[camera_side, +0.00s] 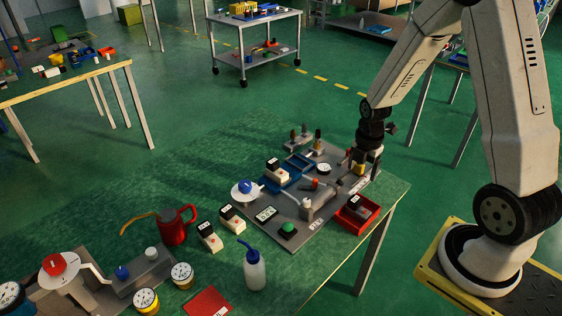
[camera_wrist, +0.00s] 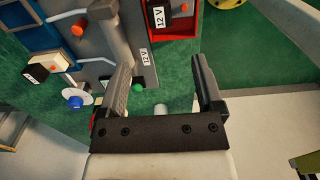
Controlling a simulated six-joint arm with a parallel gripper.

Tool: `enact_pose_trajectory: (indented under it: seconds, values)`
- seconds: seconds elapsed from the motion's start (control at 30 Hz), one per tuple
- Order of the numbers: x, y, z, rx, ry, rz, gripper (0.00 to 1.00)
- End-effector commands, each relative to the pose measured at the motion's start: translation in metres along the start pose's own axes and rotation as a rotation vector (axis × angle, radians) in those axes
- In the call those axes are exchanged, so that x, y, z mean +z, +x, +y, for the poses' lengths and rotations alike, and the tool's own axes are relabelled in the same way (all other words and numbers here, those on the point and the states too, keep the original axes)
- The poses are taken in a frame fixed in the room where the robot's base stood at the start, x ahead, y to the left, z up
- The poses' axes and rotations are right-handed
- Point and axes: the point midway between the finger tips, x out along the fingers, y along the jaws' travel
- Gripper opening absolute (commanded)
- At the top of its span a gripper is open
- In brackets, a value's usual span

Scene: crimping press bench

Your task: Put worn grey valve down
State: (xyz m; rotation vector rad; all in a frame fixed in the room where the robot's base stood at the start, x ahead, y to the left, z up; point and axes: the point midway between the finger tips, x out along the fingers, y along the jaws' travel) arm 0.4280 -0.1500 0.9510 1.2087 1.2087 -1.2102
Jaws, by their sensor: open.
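The worn grey valve (camera_side: 357,208) lies in the red tray (camera_side: 343,223) at the right front of the bench. In the wrist view, the valve (camera_wrist: 159,15), a dark block with a 12 V label, and the red tray (camera_wrist: 177,38) are at the top, beyond my fingertips. In the side view my gripper (camera_side: 362,162) is above the right back of the grey press plate, behind the tray. It is apart from the valve, and its fingertips are hard to make out there.
Two similar valves (camera_side: 209,237) stand left of the plate. A red can (camera_side: 177,226) and a white bottle (camera_side: 254,270) stand nearby. Green bench surface is free around them.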

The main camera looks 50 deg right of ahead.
Motion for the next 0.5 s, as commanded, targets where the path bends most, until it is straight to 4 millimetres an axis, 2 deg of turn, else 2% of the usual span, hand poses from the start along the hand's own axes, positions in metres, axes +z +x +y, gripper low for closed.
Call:
enact_pose_trajectory:
  seconds: [0.5]
  values:
    - [-0.0042, -0.0030, 0.0011, 0.007, 0.035, -0.003, 0.85]
